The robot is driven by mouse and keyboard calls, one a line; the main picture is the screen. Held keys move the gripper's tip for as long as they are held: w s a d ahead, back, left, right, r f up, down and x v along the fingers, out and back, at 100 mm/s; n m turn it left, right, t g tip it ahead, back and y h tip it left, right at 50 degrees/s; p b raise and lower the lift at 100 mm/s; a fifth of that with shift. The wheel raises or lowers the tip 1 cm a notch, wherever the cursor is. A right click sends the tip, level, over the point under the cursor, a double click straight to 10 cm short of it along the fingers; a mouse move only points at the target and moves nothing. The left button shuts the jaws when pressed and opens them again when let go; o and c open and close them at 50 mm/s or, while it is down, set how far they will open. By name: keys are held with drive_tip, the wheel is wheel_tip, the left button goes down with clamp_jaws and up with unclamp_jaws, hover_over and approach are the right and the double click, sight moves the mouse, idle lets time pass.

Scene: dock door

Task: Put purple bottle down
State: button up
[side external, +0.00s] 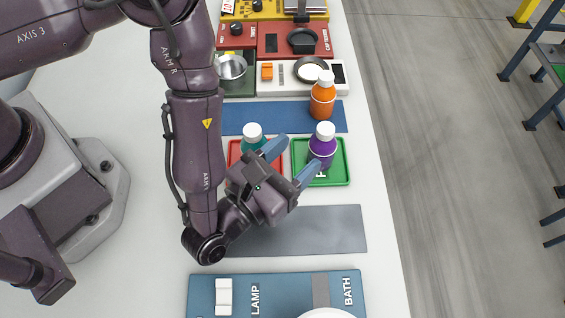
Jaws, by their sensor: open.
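The purple bottle (322,146) with a white cap stands upright in the green tray (338,177). My gripper (291,163) is open, with its two blue-grey fingers apart. One fingertip is close to the purple bottle's lower left side; I cannot tell whether it touches. The other finger is above the red tray, near a teal bottle (252,131) with a white cap. The gripper hides part of the red tray (233,152) and the lower part of the teal bottle.
An orange bottle (322,97) stands on the blue mat (240,118) behind the trays. A grey mat (335,228) lies in front, bare at the right. A blue panel (279,290) is nearer. Coloured stations (280,42) with cups line the back. The table's right edge drops to floor.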

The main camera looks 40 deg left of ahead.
drive_tip(key=shift+s, duration=1.15)
drive_tip(key=w+r+m+h, duration=0.1)
drive_tip(key=w+r+m, duration=0.1)
drive_tip(key=w+r, duration=0.1)
drive_tip(key=w+r+m+g+h, duration=0.1)
drive_tip(key=w+r+m, duration=0.2)
drive_tip(key=w+r+m+g+h, duration=0.1)
drive_tip(key=w+r+m, duration=0.1)
drive_tip(key=w+m, duration=0.1)
drive_tip(key=shift+w+d+r, duration=0.15)
drive_tip(key=shift+w+r, duration=0.05)
drive_tip(key=shift+r, duration=0.2)
drive_tip(key=w+a+r+m+g+h, duration=0.2)
drive_tip(key=a+r+m+g, duration=0.2)
drive_tip(key=a+r+m, duration=0.65)
drive_tip(key=s+a+r+m+g+y, duration=0.2)
drive_tip(key=s+a+r+m+g, duration=0.1)
drive_tip(key=s+a+m, duration=0.5)
drive_tip(key=s+a+r+m+g+y, duration=0.3)
drive_tip(key=s+a+r+m, duration=0.1)
drive_tip(key=s+a+m, duration=0.5)
drive_tip(key=s+a, duration=0.1)
drive_tip(key=s, duration=0.1)
drive_tip(key=shift+s+r, duration=0.15)
drive_tip(key=shift+s, duration=0.25)
